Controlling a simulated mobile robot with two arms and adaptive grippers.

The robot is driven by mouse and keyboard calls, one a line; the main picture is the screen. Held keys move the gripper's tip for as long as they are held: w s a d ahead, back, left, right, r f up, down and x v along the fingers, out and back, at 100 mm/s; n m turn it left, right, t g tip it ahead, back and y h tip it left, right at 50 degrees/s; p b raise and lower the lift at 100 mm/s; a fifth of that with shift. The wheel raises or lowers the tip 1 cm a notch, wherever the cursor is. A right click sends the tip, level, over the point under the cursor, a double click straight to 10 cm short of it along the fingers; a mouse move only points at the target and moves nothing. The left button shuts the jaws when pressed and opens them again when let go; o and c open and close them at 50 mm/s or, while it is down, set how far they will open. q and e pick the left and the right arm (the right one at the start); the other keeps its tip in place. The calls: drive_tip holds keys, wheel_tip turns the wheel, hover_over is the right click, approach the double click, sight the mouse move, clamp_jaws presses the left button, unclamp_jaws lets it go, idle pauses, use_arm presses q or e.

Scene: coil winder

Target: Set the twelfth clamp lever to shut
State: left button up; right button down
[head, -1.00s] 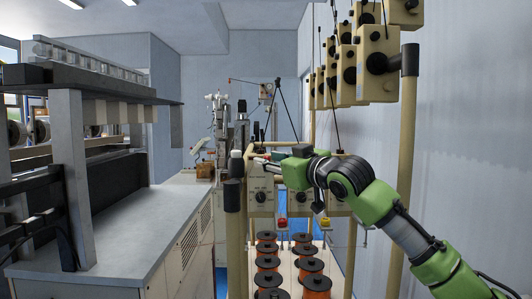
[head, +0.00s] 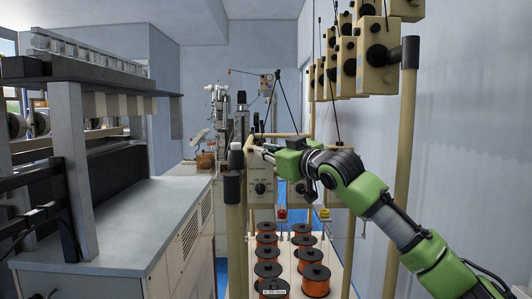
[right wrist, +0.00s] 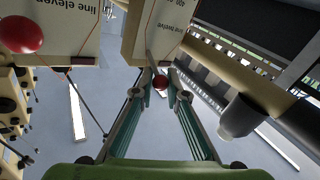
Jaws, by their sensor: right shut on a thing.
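The line twelve box (right wrist: 160,30) is cream with printed text, at the top of the right wrist view. A lever with a small red ball knob (right wrist: 160,82) reaches down from its lower end. My right gripper (right wrist: 161,88) has its two long green-grey fingers closed in around this knob at their tips. In the head view my right gripper (head: 268,150) points left, above a cream dial box (head: 260,189); the knob cannot be made out there. Whether the lever is set open or shut cannot be told. My left gripper is not in view.
The line eleven box (right wrist: 75,30) and a larger red ball (right wrist: 20,35) are close beside the gripper. Cream posts (head: 405,150) and hanging boxes (head: 380,60) stand at right. Copper spools (head: 316,280) stand below; a grey-topped cabinet (head: 130,220) is at left.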

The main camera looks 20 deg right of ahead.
drive_tip(key=shift+f+t+b, duration=0.3)
drive_tip(key=shift+f+b, duration=0.25)
drive_tip(key=shift+b, duration=0.15)
wheel_tip(320, 180, down, 2)
drive_tip(key=n+t+y+b, duration=0.2)
drive_tip(key=n+b, duration=0.1)
drive_tip(key=b, duration=0.1)
drive_tip(key=shift+s+a+t, duration=0.1)
drive_tip(key=shift+s+t, duration=0.05)
drive_tip(key=shift+t, duration=0.25)
drive_tip(key=n+y+b, duration=0.1)
drive_tip(key=f+n+t+y, duration=0.1)
drive_tip(key=n, duration=0.1)
drive_tip(key=shift+t+y+b, duration=0.3)
drive_tip(key=shift+b, duration=0.1)
drive_tip(key=shift+f+n+y+b, duration=0.25)
drive_tip(key=shift+n+y+b, duration=0.1)
drive_tip(key=shift+n+y, duration=0.85)
drive_tip(key=shift+y, duration=0.3)
drive_tip(key=c, duration=2)
unclamp_jaws()
drive_tip(key=shift+w, duration=0.25)
